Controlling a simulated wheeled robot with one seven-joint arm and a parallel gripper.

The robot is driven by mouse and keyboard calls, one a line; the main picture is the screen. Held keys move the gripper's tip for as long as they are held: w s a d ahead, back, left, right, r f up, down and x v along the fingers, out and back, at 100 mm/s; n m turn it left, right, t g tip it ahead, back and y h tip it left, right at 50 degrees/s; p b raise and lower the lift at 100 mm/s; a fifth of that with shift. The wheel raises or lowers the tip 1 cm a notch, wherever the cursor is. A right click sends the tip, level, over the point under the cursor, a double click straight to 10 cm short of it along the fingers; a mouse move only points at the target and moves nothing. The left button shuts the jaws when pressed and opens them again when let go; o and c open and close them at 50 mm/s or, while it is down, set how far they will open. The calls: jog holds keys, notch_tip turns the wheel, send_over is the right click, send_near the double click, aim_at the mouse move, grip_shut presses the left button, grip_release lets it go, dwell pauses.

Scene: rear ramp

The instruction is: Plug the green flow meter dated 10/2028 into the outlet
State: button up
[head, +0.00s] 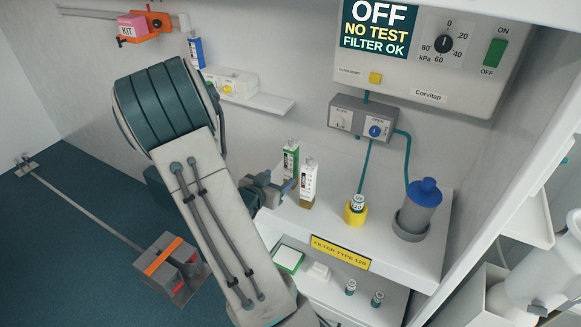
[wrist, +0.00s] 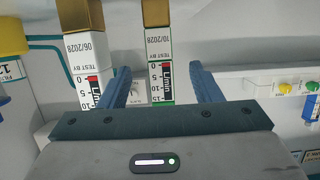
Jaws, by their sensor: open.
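The flow meter dated 10/2028 (wrist: 160,70) has green edges and a brass end. It stands upright on the white worktop in the head view (head: 291,160). A second flow meter, dated 06/2028 (wrist: 87,65), has white edges and stands beside it, also in the head view (head: 308,184). My gripper (wrist: 162,76) is open. The 10/2028 meter appears between its fingers with gaps on both sides; how deep it sits is unclear. The 06/2028 meter is outside the left finger. A wall rail carries round yellow (wrist: 285,87) and green (wrist: 312,87) ports.
A yellow-based jar (head: 355,215) and a blue-topped canister (head: 425,205) stand on the worktop (head: 390,255). A suction unit (head: 430,65) hangs above. A ledge (head: 260,102) runs below the port rail. My arm hides part of the worktop's left side.

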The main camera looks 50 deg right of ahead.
aim_at(288, 170)
jog(key=x, duration=0.3)
jog(key=shift+w+d+f, duration=0.1)
jog(key=shift+w+d, duration=0.1)
jog(key=x, duration=0.1)
jog(key=p+x, duration=0.1)
jog(key=x, duration=0.2)
jog(key=shift+s+d+p, duration=0.1)
jog(key=shift+d+p, duration=0.2)
jog(key=shift+d, duration=0.5)
grip_shut()
